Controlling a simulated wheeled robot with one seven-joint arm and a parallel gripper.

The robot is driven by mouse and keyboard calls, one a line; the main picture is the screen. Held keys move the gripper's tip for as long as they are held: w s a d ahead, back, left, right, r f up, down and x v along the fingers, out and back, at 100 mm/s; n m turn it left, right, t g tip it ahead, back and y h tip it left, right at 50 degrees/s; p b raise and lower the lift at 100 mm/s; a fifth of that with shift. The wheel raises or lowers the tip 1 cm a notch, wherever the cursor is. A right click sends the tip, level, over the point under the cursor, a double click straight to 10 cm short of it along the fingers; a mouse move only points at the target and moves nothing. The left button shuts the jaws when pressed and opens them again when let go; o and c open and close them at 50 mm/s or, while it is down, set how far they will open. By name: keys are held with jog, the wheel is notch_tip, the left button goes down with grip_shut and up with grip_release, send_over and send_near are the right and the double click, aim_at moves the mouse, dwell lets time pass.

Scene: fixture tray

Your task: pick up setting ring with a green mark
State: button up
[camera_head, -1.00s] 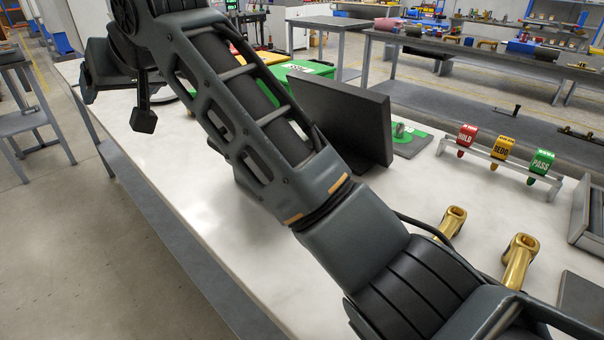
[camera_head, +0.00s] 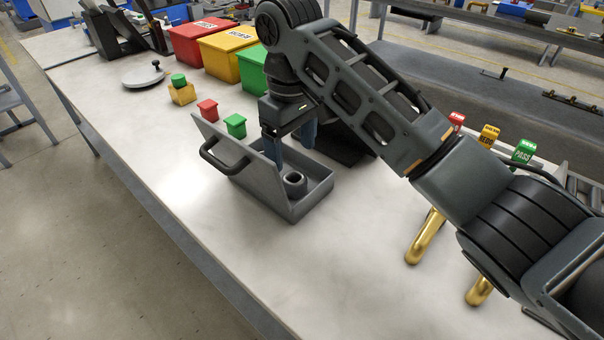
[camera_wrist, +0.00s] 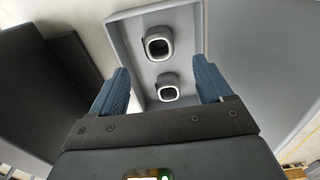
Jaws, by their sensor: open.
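Two grey setting rings with dark outer bands lie in a shallow grey tray (camera_head: 314,200). In the wrist view one ring (camera_wrist: 158,45) is farther up and the other ring (camera_wrist: 168,93) is closer, near the line between my fingertips. I see no green mark on either. In the head view only one ring (camera_head: 294,183) is clear; the other seems hidden by my finger. My gripper (camera_head: 290,150) is open above the tray, its blue fingers pointing down. In the wrist view the gripper (camera_wrist: 161,76) has its fingers apart and nothing between them.
An upright panel with a black handle (camera_head: 222,158) stands at the tray's left side. Small red (camera_head: 207,110) and green (camera_head: 235,126) boxes stand behind it. A dark object (camera_head: 345,145) is close right of my gripper.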

aim_at(294, 173)
jog(key=f, duration=0.2)
jog(key=shift+s+d+f, duration=0.15)
jog(key=shift+d+f, duration=0.1)
jog(key=shift+f, duration=0.05)
jog(key=shift+f+p, duration=0.55)
jog(key=shift+f, duration=2.15)
jog(key=shift+c, duration=0.4)
jog(key=shift+a, duration=0.1)
jog(key=c, duration=1.2)
jog(key=shift+r, duration=0.15)
jog(key=shift+c, duration=0.2)
jog(key=shift+r, duration=0.55)
jog(key=r, duration=0.3)
jog(key=shift+w+b, duration=0.2)
jog(key=shift+b, duration=0.2)
jog(key=s+d+r+p, duration=0.1)
jog(key=s+d+r, duration=0.1)
jog(key=d+r, duration=0.4)
jog(key=d, duration=0.5)
jog(key=shift+s+d+r+p, duration=0.2)
jog(key=shift+s+r+p, duration=0.2)
